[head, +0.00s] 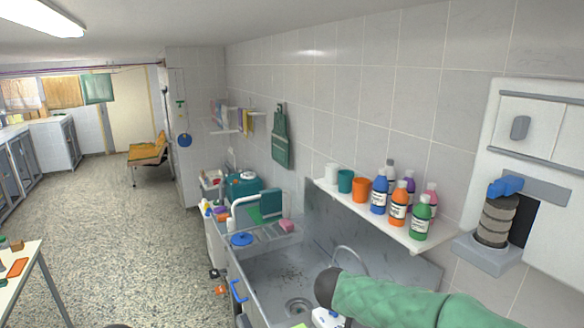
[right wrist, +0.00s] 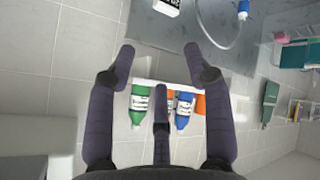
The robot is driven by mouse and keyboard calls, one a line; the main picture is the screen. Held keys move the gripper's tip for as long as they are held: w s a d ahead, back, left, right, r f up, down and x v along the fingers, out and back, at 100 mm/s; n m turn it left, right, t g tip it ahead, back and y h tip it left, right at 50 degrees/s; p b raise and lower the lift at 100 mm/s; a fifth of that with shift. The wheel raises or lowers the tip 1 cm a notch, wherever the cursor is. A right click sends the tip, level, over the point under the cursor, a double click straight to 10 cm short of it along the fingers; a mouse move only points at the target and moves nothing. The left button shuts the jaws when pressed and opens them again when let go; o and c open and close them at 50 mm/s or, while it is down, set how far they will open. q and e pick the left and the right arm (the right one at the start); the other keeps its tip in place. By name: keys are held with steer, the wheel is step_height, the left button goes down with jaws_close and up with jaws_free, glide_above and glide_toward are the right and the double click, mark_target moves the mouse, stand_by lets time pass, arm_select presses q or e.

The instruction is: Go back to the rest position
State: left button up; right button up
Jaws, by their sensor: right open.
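My right arm (head: 400,300), in a green quilted sleeve, reaches in from the lower right over the sink (head: 285,275). Its dark rounded end is in front of the basin. In the right wrist view my right gripper (right wrist: 158,58) has its dark fingers spread wide, with nothing between them. Beyond the fingers are the wall shelf and its bottles, apart from the gripper as far as I can tell. My left gripper is not in the head view.
A wall shelf (head: 370,217) holds cups and several bottles, including a green bottle (head: 420,218). A wall dispenser (head: 495,220) is at right. A drying rack (head: 265,239) stands by the sink. A white table (head: 20,262) is at left. The speckled floor (head: 120,220) between is open.

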steer(key=s+a+f+n+g+y+b, duration=0.15)
steer(key=s+f, duration=0.25)
steer(key=f, duration=0.7)
steer(key=s+a+f+g+y+b, duration=0.2)
steer(key=s+a+f+g+y, duration=0.15)
steer(key=f, duration=0.85)
steer(key=s+a+f+n+g+y+b, duration=0.15)
steer(key=s+f, duration=0.35)
steer(key=f, duration=0.6)
steer(key=s+a+f+m+y+b, duration=0.1)
steer(key=s+f+m+y+b, duration=0.1)
steer(key=s+f, duration=0.6)
steer(key=s+a+f+m+y+b, duration=0.1)
steer(key=s+f+m+b, duration=0.3)
steer(key=s+f, duration=0.5)
step_height(320, 180, down, 6)
steer(key=shift+a+f+y+b, duration=0.25)
steer(key=shift+a+y+b, duration=0.1)
steer(key=shift+b, duration=0.85)
